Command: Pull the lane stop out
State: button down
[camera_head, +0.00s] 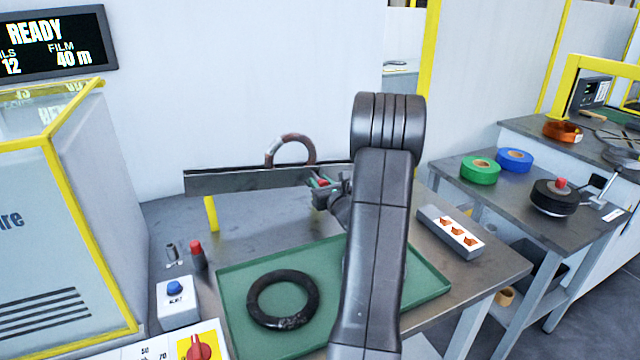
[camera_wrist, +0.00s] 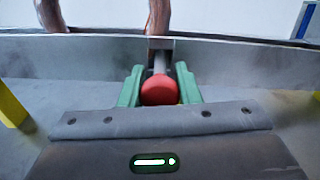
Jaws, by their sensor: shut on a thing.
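The lane stop shows as a red round knob (camera_wrist: 160,90) on a grey metal pin in the wrist view. The pin's far end meets a small bracket on the grey lane rail (camera_wrist: 230,58). My gripper (camera_wrist: 160,88) has green fingers on both sides of the knob and is shut on it. In the head view, my gripper (camera_head: 322,184) is at the front face of the lane rail (camera_head: 230,182), with a bit of red between its fingers. A brown coil (camera_head: 296,139) stands upright behind the rail, near the stop. My arm hides the rail's right part.
A dark coil (camera_head: 258,302) lies on the green tray (camera_head: 236,268) on the table. A blue-button box (camera_head: 176,300) and a red-capped cylinder (camera_head: 198,256) stand at the left. A grey box with orange marks (camera_head: 450,232) lies at the right.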

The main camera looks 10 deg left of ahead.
jog(key=b+v, duration=0.1)
jog(key=v, duration=0.2)
jog(key=shift+s+d+f, duration=0.1)
jog(key=shift+s+d, duration=0.1)
jog(key=shift+s, duration=0.05)
jog(key=c, duration=1.5)
grip_release()
jog(key=o, duration=0.4)
jog(key=shift+s, duration=0.1)
jog(key=shift+o, duration=0.2)
jog(key=shift+d, duration=0.15)
jog(key=b+v, duration=0.1)
jog(key=v, duration=1.2)
jog(key=shift+s+d, duration=0.2)
jog(key=shift+s, duration=0.15)
